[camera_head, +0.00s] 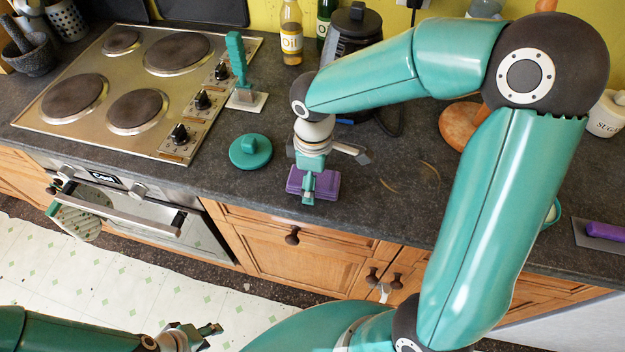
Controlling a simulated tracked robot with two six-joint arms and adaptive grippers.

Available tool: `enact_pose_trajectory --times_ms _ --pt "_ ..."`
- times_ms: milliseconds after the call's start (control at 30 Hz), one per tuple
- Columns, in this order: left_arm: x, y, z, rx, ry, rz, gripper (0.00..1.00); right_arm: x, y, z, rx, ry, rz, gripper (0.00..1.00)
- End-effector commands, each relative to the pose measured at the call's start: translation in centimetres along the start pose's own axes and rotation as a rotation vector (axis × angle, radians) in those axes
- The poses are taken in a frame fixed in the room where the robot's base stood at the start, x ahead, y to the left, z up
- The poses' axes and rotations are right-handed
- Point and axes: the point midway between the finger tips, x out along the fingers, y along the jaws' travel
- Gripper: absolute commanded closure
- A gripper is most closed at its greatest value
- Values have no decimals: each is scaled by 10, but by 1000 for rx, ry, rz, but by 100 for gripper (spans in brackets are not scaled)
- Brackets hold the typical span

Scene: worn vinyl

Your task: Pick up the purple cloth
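The purple cloth (328,187) looks like a flat folded stack on the dark worktop, close to its front edge. My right gripper (308,188) points down over the cloth's left part and hides some of it. I cannot tell whether its fingers are closed on the cloth or only in front of it. The cloth appears to rest on the worktop. My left gripper (207,335) is low at the bottom left, in front of the cupboards and far from the cloth. Its fingers look apart and empty.
A round teal lid-like object (250,152) lies left of the cloth. A teal-handled tool (238,65) stands near the hob (75,130). An oil bottle (291,35) and black kettle (352,32) stand behind. A purple-handled tool (604,231) lies far right.

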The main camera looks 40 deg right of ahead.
Motion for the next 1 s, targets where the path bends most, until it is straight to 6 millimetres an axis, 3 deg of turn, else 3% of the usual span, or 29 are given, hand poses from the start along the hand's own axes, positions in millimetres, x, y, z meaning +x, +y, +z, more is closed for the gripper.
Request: enact_pose_trajectory --times_ms 67,433,767,1000 --pt "0 0 0 0 0 0 60 0 0 0 0 0 0 14" --pt "0 0 0 0 0 0 60 0 0 0 0 0 0 73" --pt "0 0 0 0 0 0 60 -4 0 0 1 0 1 73" --pt "0 0 0 0 0 0 60 -24 1 -1 2 3 3 73"
